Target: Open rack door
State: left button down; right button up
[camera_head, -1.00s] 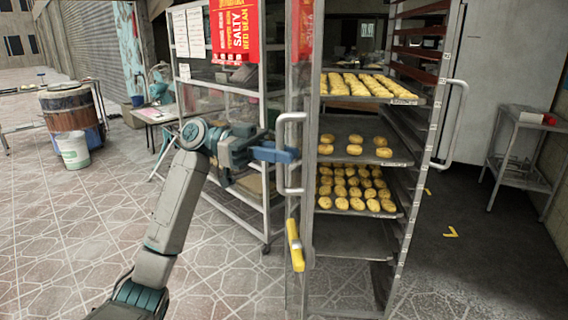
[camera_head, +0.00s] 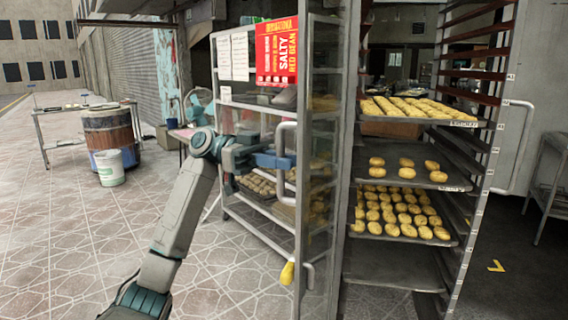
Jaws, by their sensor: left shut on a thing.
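The rack door (camera_head: 319,185) is a tall clear panel in a metal frame at the middle of the head view. It stands swung open to the left of the rack's front. A silver bar handle (camera_head: 280,185) is on its left edge, and a yellow-tipped latch lever (camera_head: 288,273) sits below. My left gripper (camera_head: 284,161), with blue fingers, is shut on the door handle near its upper half. The rack (camera_head: 487,190) shows its open front, with trays of pastries and buns on several levels. My right gripper is out of view.
A glass-sided shelf cart (camera_head: 240,203) with posters stands behind and left of the door. A metal side table (camera_head: 553,172) is at the right edge. The tiled floor at left is clear.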

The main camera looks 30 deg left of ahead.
pick_arm(q)
jog(key=c, duration=1.5)
grip_release()
jog(key=shift+a, duration=0.1)
jog(key=a+b, duration=0.1)
jog(key=a, duration=0.9)
jog(key=shift+w+a, duration=0.1)
jog(key=shift+a, duration=0.2)
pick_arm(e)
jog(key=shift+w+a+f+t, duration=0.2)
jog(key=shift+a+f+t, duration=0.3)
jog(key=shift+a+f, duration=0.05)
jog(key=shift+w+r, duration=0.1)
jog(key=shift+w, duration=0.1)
